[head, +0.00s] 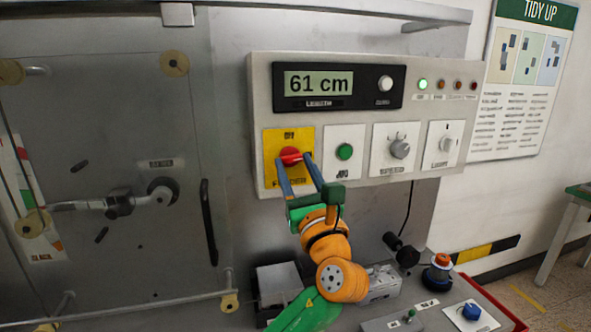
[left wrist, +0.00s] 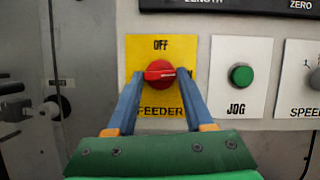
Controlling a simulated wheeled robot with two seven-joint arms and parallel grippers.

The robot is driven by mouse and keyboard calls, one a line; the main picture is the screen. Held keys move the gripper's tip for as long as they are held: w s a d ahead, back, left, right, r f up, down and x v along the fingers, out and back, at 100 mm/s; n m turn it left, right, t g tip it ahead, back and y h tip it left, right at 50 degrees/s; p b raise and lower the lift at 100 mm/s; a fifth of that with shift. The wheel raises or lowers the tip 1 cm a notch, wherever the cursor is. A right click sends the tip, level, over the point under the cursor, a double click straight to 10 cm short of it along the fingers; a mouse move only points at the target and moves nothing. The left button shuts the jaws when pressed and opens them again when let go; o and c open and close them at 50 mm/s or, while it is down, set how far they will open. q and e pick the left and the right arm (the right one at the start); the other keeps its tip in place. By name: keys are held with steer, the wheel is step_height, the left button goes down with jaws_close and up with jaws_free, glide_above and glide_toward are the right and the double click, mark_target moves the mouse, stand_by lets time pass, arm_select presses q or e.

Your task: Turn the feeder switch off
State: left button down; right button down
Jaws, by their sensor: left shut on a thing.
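The feeder switch (head: 290,156) is a red rotary knob on a yellow plate (head: 272,142) at the left of the control panel. In the left wrist view the red knob (left wrist: 160,73) has its handle bar lying about level, across the plate, with "OFF" above and "FEEDER" below. My left gripper (head: 295,160) is at the knob, with its blue fingers on either side of it. In the left wrist view the left gripper (left wrist: 159,76) is shut on the knob's handle. My right gripper is not in view.
A green JOG button (head: 344,152) sits just right of the switch, then a speed knob (head: 400,148) and another switch (head: 447,144). A display (head: 319,84) above reads 61 cm. A grey door with a black handle (head: 209,222) is at the left.

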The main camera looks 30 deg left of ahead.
arm_select(q)
steer(key=n+g, duration=0.1)
steer(key=n, duration=0.2)
steer(key=n+g+y+b, duration=0.1)
steer(key=n, duration=0.2)
steer(key=shift+w+d+g, duration=0.15)
steer(key=shift+g, duration=0.25)
steer(key=n+g, duration=0.1)
steer(key=n, duration=0.1)
steer(key=n+g, duration=0.1)
steer(key=n, duration=0.2)
steer(key=shift+r+y, duration=0.2)
steer(key=shift+y, duration=0.2)
steer(key=n+g, duration=0.1)
steer(key=n, duration=0.1)
steer(key=n+g, duration=0.1)
steer(key=n, duration=0.1)
steer(key=shift+w+d+r+h, duration=0.1)
steer(key=shift+r+h, duration=0.1)
steer(key=shift+h, duration=0.1)
steer(key=n+g+h+p, duration=0.1)
steer(key=n+p, duration=0.1)
steer(key=n, duration=0.3)
steer(key=shift+r, duration=0.15)
steer(key=shift+n+h, duration=0.3)
steer(key=shift+n, duration=0.2)
steer(key=shift+c, duration=1.4)
jaws_free()
steer(key=shift+w, duration=0.1)
